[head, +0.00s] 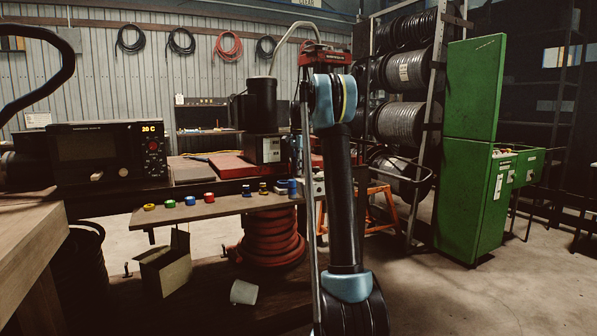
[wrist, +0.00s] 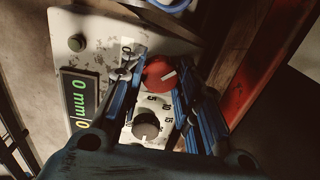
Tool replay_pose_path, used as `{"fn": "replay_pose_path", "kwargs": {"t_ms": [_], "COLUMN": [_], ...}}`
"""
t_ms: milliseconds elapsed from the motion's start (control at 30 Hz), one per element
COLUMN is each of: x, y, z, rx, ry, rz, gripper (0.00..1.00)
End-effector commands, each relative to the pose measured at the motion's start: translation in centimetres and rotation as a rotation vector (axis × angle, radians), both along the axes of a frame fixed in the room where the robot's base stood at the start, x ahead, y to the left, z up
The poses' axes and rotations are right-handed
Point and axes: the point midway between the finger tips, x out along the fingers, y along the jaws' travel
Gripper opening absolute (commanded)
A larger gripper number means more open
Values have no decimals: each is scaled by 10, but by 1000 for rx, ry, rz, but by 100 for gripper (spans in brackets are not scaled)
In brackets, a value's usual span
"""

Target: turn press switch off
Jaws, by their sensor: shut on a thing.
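In the wrist view, the press switch appears to be the red rotary knob (wrist: 158,72) with a white pointer line, on a light control panel (wrist: 100,28). My gripper (wrist: 161,66) has its two blue fingers on either side of this knob and is shut on it. A "0" mark shows on the panel beside the left finger. The fingers cover parts of the panel around the knob. In the head view, my arm stands in front of the press area, and I cannot make out the gripper or the knob.
A black dial (wrist: 146,126) with a number scale sits close below the red knob, between the fingers. A display (wrist: 79,98) reads "0 mm", and a dark button (wrist: 75,43) is at upper left. In the head view, a green cabinet (head: 471,150) stands right, beyond open floor.

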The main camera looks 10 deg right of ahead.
Motion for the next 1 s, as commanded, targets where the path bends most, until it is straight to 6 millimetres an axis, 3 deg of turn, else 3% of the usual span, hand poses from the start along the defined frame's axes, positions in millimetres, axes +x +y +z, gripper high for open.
{"fn": "replay_pose_path", "kwargs": {"t_ms": [367,1000], "x": [0,1], "y": [1,0], "z": [0,0], "rx": [4,3], "ry": [-1,-1], "rz": [131,716], "gripper": [6,6]}}
